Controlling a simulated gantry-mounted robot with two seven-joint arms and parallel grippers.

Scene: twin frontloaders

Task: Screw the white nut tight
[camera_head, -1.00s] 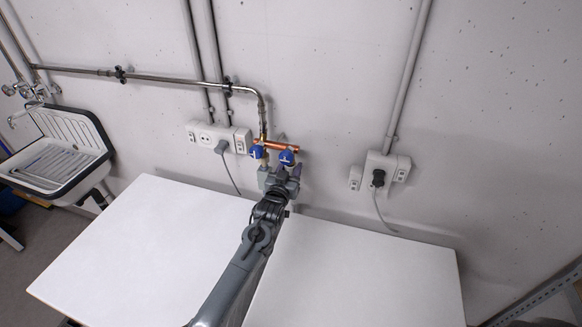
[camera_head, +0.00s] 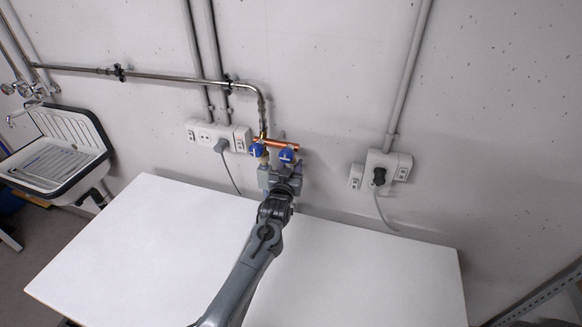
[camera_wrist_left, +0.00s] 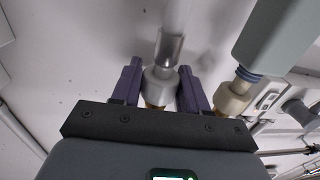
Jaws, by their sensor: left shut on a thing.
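Two blue-handled valves hang from a copper pipe (camera_head: 276,143) on the wall: a left valve (camera_head: 257,151) and a right valve (camera_head: 287,156). My left gripper (camera_head: 281,170) is raised just below the right valve. In the left wrist view the purple fingers of my left gripper (camera_wrist_left: 160,90) stand on either side of a pale white nut (camera_wrist_left: 160,82) and are shut on it. A clear-ended hose or pipe (camera_wrist_left: 169,48) runs into this nut. A second, beige nut (camera_wrist_left: 234,97) on a grey-green part is to the right, outside the fingers. My right gripper does not show.
Two white tabletops lie below, a left one (camera_head: 140,240) and a right one (camera_head: 370,265). A wall socket (camera_head: 215,137) with a plugged cord is left of the valves; another socket (camera_head: 384,170) is to the right. A sink (camera_head: 60,155) stands far left.

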